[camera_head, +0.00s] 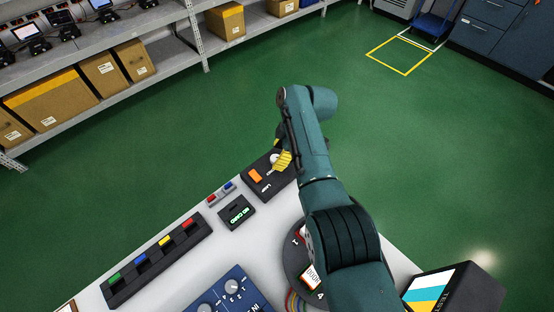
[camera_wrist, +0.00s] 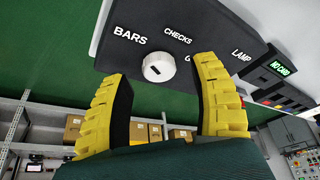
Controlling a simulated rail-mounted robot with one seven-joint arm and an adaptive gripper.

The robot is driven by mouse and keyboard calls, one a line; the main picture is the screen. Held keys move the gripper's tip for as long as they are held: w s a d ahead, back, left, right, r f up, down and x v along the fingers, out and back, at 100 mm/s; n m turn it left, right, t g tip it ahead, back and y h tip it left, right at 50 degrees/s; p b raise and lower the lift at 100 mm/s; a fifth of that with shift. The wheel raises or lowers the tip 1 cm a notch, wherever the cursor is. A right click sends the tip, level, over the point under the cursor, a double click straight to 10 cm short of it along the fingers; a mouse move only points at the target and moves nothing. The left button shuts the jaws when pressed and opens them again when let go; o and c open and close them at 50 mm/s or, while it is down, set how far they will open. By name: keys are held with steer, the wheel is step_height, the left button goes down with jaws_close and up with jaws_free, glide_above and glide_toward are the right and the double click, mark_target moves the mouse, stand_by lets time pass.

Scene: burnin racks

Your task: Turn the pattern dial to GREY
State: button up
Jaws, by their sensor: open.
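The pattern dial (camera_wrist: 158,67) is a small white round knob with a short dark mark, on a dark panel (camera_wrist: 195,18) in the wrist view. The labels BARS and CHECKS stand around it; a third label starting with G is mostly hidden by my right finger. I cannot tell surely which label the mark points at. My gripper (camera_wrist: 163,73) is open, its yellow ribbed fingers on either side of the dial with gaps between. In the head view my gripper (camera_head: 283,158) is over the panel (camera_head: 265,187) at the bench's far end, partly covering the dial.
The panel carries an orange switch (camera_head: 255,175) beside the label LAMP. Shelves stand behind.

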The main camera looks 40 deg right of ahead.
steer(key=shift+x, duration=0.75)
jaws_close()
